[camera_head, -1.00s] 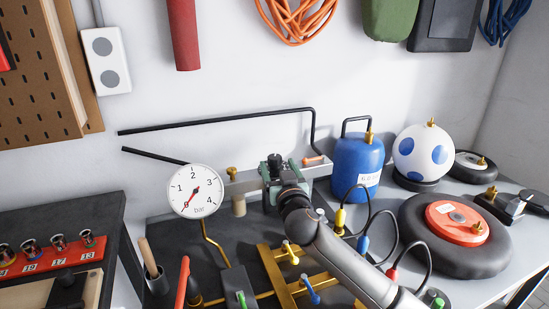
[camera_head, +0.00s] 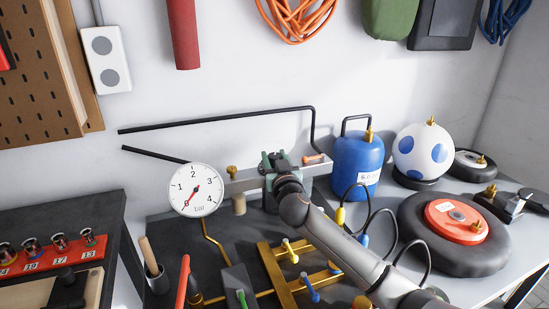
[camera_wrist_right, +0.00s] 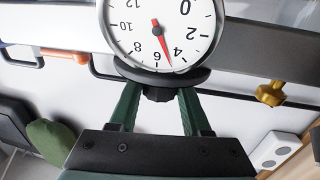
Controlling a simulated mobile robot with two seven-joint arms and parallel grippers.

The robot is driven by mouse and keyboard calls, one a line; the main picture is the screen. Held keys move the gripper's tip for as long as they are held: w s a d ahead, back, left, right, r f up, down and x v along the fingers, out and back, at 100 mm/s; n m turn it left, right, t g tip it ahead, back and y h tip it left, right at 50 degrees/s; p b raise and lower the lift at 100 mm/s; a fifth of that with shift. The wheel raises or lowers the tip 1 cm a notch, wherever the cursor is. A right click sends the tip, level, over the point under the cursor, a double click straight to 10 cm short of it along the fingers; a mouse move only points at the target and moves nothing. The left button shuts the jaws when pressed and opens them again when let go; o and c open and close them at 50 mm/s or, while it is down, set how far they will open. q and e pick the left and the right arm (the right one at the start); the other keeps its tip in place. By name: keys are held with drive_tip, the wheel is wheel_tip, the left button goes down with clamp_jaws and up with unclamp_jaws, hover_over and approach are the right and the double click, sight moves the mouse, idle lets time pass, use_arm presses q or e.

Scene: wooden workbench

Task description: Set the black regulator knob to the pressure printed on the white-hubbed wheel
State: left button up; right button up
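My right gripper (camera_head: 275,162) is at the regulator below the bar on the bench. In the right wrist view its green fingers (camera_wrist_right: 157,100) stand either side of a black regulator knob (camera_wrist_right: 160,93), under a wide black disc; contact is unclear. A gauge (camera_wrist_right: 160,30) above has its red needle between 4 and 6. The large bar gauge (camera_head: 196,190) in the head view has its needle at 0. A small dark wheel with a pale hub (camera_head: 477,161) lies at the back right; its print is unreadable. My left gripper is not in view.
A blue tank (camera_head: 358,155) with a white label stands right of the gripper. Beyond it are a blue-spotted white ball (camera_head: 420,150) and a large red-hubbed wheel (camera_head: 485,258). Hoses with coloured fittings lie near my forearm. A yellow valve manifold (camera_head: 276,268) stands in front.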

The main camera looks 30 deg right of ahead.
clamp_jaws()
drive_tip(key=shift+y, duration=0.3)
drive_tip(key=n+y+p, duration=0.3)
drive_tip(key=y, duration=0.1)
drive_tip(key=n+t+y+p, duration=0.1)
drive_tip(key=n+y+p, duration=0.2)
drive_tip(key=y, duration=0.1)
drive_tip(key=shift+d+r+y, duration=0.15)
drive_tip(key=shift+r+y, duration=0.05)
drive_tip(key=shift+y, duration=0.2)
drive_tip(key=shift+n+y+p, duration=0.45)
drive_tip(key=shift+n+y, duration=0.35)
drive_tip(key=shift+y, duration=0.4)
drive_tip(key=shift+f+n+g+y, duration=0.15)
drive_tip(key=shift+n+g+y, duration=0.45)
drive_tip(key=shift+y, duration=0.4)
drive_tip(key=shift+a+f+n+g+y+b, duration=0.1)
drive_tip(key=shift+a+n+g+y+b, duration=0.1)
drive_tip(key=shift+n+g+y+b, duration=1.1)
drive_tip(key=shift+t+y, duration=0.3)
drive_tip(key=shift+y, duration=0.3)
